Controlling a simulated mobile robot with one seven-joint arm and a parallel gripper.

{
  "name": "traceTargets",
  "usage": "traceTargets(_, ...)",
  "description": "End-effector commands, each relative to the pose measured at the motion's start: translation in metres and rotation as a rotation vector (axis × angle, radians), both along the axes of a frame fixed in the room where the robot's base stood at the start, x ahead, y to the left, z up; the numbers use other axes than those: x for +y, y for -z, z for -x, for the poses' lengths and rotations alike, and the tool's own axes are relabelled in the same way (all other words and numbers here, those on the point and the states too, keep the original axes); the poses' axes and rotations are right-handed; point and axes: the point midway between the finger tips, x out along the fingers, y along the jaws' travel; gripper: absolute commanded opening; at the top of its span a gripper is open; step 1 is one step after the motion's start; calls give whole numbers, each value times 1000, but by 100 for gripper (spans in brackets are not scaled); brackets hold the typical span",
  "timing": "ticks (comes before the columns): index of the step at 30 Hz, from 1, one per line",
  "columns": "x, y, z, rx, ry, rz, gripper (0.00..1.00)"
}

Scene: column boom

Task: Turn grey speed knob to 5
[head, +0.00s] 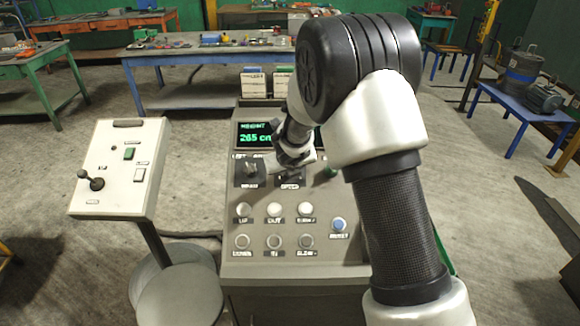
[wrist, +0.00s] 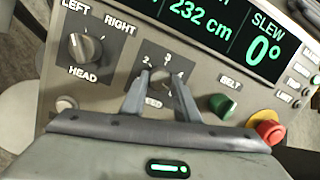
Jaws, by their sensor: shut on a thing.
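The grey speed knob (wrist: 161,77) sits on a dark square dial plate in the wrist view. My gripper (wrist: 156,80) has one finger on each side of the knob and is shut on it. The digits 2 and 3 show above the knob on the plate. The fingers hide other parts of the scale and most of the label below. I cannot tell which digit the knob points to. In the head view, my gripper (head: 292,160) is down at the console, and my arm hides much of the knob area.
Left of the speed knob is the head knob (wrist: 84,47). To the right are a green belt knob (wrist: 222,106) and a red mushroom button (wrist: 268,131). Several push buttons fill the lower console (head: 330,258). A white control box (head: 120,165) stands at left.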

Motion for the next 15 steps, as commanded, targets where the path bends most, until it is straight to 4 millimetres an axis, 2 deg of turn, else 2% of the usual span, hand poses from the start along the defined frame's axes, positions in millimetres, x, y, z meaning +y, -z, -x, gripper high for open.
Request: traceTargets(15,0,-1,-1,-3,81,-50,6)
